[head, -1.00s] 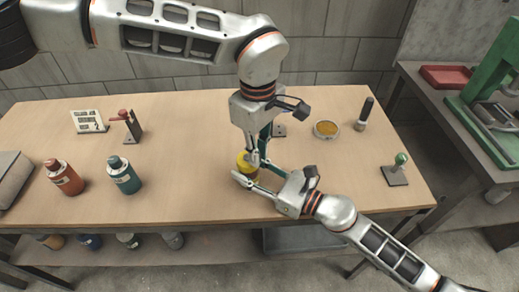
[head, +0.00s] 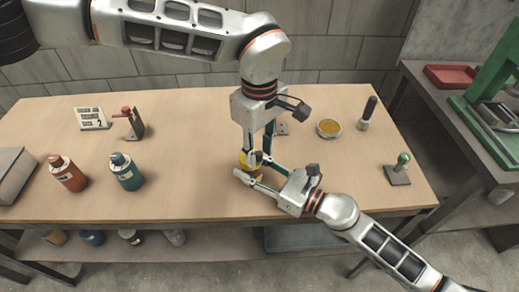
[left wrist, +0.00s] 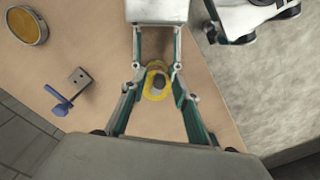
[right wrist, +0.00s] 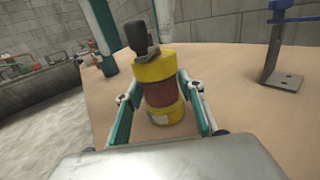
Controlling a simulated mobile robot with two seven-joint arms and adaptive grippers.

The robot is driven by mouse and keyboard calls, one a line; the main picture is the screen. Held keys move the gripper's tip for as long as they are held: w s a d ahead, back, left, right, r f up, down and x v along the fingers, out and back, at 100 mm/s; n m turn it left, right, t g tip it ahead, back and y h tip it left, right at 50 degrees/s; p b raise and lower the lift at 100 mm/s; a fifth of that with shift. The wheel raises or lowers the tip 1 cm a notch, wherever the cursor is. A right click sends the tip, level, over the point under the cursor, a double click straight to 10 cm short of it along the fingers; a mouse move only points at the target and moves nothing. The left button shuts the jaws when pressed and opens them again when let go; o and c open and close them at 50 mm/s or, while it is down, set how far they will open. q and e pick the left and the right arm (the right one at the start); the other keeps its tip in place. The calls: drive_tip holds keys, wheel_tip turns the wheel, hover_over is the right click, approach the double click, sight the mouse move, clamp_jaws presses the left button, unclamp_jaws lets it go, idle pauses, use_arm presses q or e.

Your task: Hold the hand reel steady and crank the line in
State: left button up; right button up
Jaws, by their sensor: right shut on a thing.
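The hand reel (right wrist: 162,92) has yellow end flanges, a reddish-brown drum and a dark crank knob (right wrist: 136,36) on top. It stands upright near the table's front edge. My right gripper (head: 252,168) is shut on the reel from the front right; its fingers flank the drum in the right wrist view. My left gripper (head: 259,156) points down above the reel. Its fingers stand apart either side of the knob, which also shows between them in the left wrist view (left wrist: 159,82). In the head view the fingers hide most of the reel.
A red bottle (head: 68,174) and a teal bottle (head: 126,173) stand left on the table. A sign (head: 92,118) and a red-topped stand (head: 132,123) are behind them. A round amber dish (head: 329,128), a dark-handled tool (head: 368,112) and a green-knobbed stand (head: 399,168) are to the right.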

sight(260, 153)
use_arm(q)
wheel_tip(260, 153, up, 12)
idle(0.6)
use_arm(e)
drive_tip(key=o, duration=1.3)
